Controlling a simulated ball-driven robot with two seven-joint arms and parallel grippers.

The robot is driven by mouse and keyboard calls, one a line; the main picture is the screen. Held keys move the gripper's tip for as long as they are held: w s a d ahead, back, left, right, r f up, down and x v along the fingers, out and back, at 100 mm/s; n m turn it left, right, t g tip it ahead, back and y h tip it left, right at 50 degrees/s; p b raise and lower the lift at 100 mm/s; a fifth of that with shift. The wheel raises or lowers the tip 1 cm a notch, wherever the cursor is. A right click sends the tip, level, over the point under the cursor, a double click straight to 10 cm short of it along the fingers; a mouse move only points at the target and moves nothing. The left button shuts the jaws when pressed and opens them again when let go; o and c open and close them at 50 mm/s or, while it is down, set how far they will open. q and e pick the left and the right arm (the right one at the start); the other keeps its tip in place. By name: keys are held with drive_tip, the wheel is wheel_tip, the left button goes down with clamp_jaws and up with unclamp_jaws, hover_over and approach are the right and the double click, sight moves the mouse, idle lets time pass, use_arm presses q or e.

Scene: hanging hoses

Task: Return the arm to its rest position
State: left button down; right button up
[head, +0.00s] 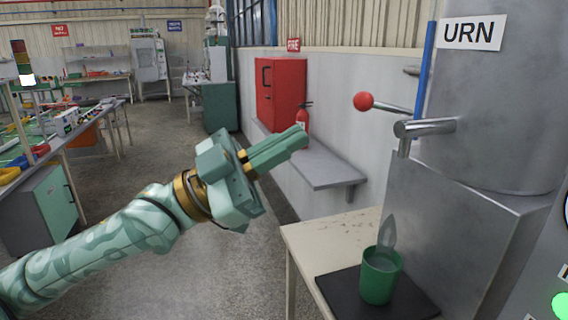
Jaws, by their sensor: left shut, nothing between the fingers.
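My left arm comes in from the lower left, and its gripper (300,137) is shut and empty, raised in mid-air near the middle of the view. It appears in front of the grey wall shelf and apart from the urn. A green cup (380,279) stands upright on a dark mat (338,291) on the small table, with what looks like clear liquid or a pale shape at its top. The steel urn (490,110) stands at the right, with a spout (425,128) above the cup and a red-knobbed lever (364,102). My right gripper is not in view.
The cream table (310,241) is close at the lower right. A grey shelf (320,168) juts from the wall behind my gripper, near a red cabinet (282,90) and a fire extinguisher (302,118). Cluttered workbenches stand at the left. The floor between is clear.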

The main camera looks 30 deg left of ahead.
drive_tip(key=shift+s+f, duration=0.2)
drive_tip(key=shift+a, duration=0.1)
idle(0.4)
